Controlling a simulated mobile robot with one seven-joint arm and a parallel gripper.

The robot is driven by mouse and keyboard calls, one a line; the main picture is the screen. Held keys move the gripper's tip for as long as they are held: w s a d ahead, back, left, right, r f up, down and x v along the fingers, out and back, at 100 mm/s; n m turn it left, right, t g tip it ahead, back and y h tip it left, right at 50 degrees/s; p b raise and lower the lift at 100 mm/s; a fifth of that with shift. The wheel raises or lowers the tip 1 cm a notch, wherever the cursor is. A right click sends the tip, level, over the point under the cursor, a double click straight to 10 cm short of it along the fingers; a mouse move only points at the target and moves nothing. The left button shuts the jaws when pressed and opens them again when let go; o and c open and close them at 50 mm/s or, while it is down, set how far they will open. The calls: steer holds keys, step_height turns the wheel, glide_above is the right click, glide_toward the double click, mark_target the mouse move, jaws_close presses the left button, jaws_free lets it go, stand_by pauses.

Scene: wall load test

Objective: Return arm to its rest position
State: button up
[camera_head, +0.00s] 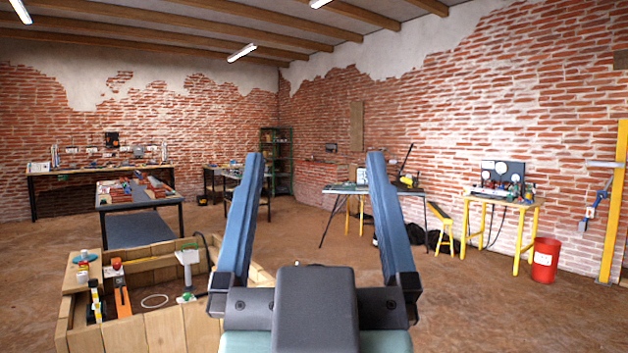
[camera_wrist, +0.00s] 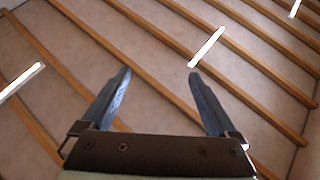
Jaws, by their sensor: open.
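My gripper (camera_head: 315,160) stands in the middle foreground of the head view, its two long blue-grey fingers pointing up and spread wide apart. Nothing is between the fingers, and it touches nothing in sight. In the wrist view my gripper (camera_wrist: 158,75) is also open and empty. Behind its fingers there is only the ceiling with wooden beams and lit tubes, so the wrist faces upward. The rest of my arm is mostly out of view.
A wooden crate (camera_head: 135,335) with tools stands at the lower left. Workbenches line the brick walls, including a yellow-legged table (camera_head: 500,199) at right. A red bin (camera_head: 545,260) and a yellow post (camera_head: 613,205) stand further right. The brown floor (camera_head: 470,310) at right front is clear.

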steer(key=shift+t, duration=0.9)
steer(key=s+r, duration=0.1)
steer(key=r, duration=0.1)
steer(key=s+r, duration=0.2)
steer(key=shift+r, duration=0.15)
